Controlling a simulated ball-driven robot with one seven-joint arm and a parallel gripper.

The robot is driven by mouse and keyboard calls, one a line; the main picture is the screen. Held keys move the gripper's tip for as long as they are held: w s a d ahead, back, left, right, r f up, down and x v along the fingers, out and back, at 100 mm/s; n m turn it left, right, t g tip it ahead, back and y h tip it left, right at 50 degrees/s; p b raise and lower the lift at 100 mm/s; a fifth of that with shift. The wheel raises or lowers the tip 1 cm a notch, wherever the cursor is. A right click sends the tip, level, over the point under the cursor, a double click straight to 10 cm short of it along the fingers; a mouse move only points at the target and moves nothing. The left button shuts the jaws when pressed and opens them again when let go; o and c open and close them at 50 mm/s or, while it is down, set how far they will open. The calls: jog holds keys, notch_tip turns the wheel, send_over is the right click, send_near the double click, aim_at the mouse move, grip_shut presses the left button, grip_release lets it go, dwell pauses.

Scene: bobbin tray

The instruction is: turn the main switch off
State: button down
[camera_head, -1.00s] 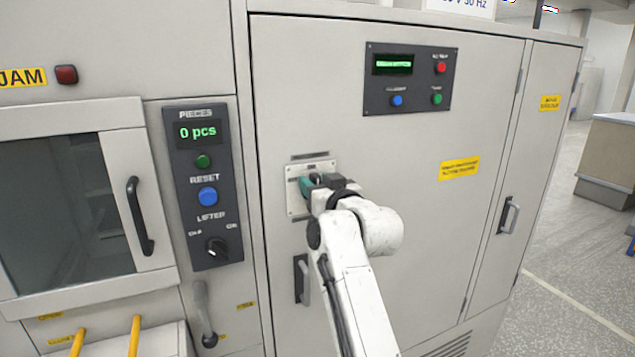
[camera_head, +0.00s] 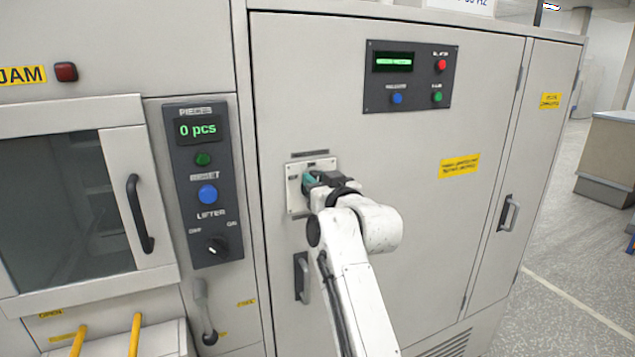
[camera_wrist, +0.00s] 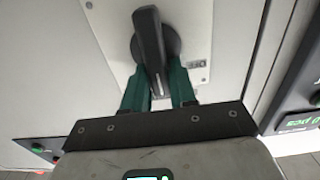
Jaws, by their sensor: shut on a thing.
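The main switch plate (camera_head: 296,202) is a pale square panel on the cabinet door, left of its middle. In the wrist view the switch's black handle (camera_wrist: 149,45) stands out from a round dark base on the pale plate (camera_wrist: 199,40). My gripper (camera_head: 310,180) is at the plate, and its green fingers (camera_wrist: 158,85) are shut on the lower part of the handle, one on each side. In the head view my gripper and wrist hide most of the switch, so its marking cannot be read.
A dark panel (camera_head: 410,78) with a lit display and several buttons is above right. A lifter panel (camera_head: 205,185) reading "0 pcs" is to the left. A dark door handle (camera_head: 302,278) sits just below the switch plate.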

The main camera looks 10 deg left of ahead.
aim_at(301, 188)
jog(key=shift+f+n+b, duration=0.1)
jog(key=shift+n+b, duration=0.2)
jog(key=n+b, duration=0.3)
jog(key=shift+s+a+f, duration=0.15)
jog(key=shift+s+a, duration=0.05)
jog(key=shift+a, duration=0.1)
jog(key=shift+s+a+f+n+b, duration=0.15)
jog(key=shift+a+f+n+b, duration=0.2)
jog(key=shift+n, duration=2.05)
jog(key=shift+s+a+f+n+b, duration=0.15)
jog(key=shift+f+n+b, duration=0.25)
jog(key=shift+n, duration=2)
jog(key=shift+s+a+f+n+b, duration=0.15)
jog(key=shift+a+f+n+b, duration=0.25)
jog(key=shift+n, duration=2)
jog(key=shift+d+r, duration=0.1)
jog(key=shift+d, duration=0.05)
jog(key=c, duration=1)
grip_release()
